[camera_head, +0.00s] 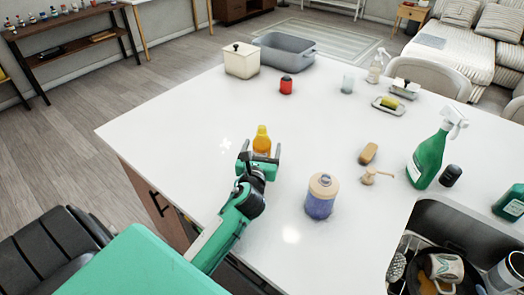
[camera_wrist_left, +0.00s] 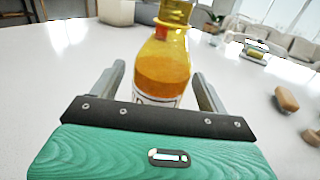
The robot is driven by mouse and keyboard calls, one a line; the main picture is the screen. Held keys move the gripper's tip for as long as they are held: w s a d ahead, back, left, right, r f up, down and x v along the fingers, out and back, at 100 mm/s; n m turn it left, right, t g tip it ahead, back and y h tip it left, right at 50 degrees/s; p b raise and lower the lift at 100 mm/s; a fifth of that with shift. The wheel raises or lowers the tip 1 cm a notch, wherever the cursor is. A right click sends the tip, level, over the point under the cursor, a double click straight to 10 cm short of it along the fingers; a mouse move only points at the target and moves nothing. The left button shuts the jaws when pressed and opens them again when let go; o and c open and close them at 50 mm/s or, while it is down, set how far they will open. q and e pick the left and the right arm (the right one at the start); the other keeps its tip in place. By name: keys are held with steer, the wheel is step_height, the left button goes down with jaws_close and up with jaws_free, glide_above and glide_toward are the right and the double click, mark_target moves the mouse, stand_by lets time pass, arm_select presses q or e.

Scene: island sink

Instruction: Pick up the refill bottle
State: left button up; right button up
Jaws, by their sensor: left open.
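The refill bottle, which I take to be the amber bottle with a yellow top (camera_head: 262,139), stands upright on the white island top. In the left wrist view the bottle (camera_wrist_left: 164,70) shows orange liquid and part of a white label; its base is hidden behind my gripper. My left gripper (camera_head: 260,153) is open, with one finger to each side of the bottle in both views. In the left wrist view a gap shows between the bottle and each finger of the gripper (camera_wrist_left: 158,75). My right gripper is not in view.
A purple jar with a beige lid (camera_head: 321,196) stands right of my left gripper. A brown brush or sponge (camera_head: 368,153), a wooden pump top (camera_head: 376,176) and a green spray bottle (camera_head: 428,155) stand farther right, near the sink (camera_head: 450,222). The counter left of the bottle is clear.

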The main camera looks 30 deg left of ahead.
arm_select(q)
steer(key=shift+x, duration=1.05)
steer(key=c, duration=1.1)
steer(key=shift+r, duration=0.2)
steer(key=shift+c, duration=0.2)
step_height(320, 180, up, 19)
steer(key=p, duration=0.1)
steer(key=shift+r, duration=0.2)
steer(key=shift+r, duration=0.1)
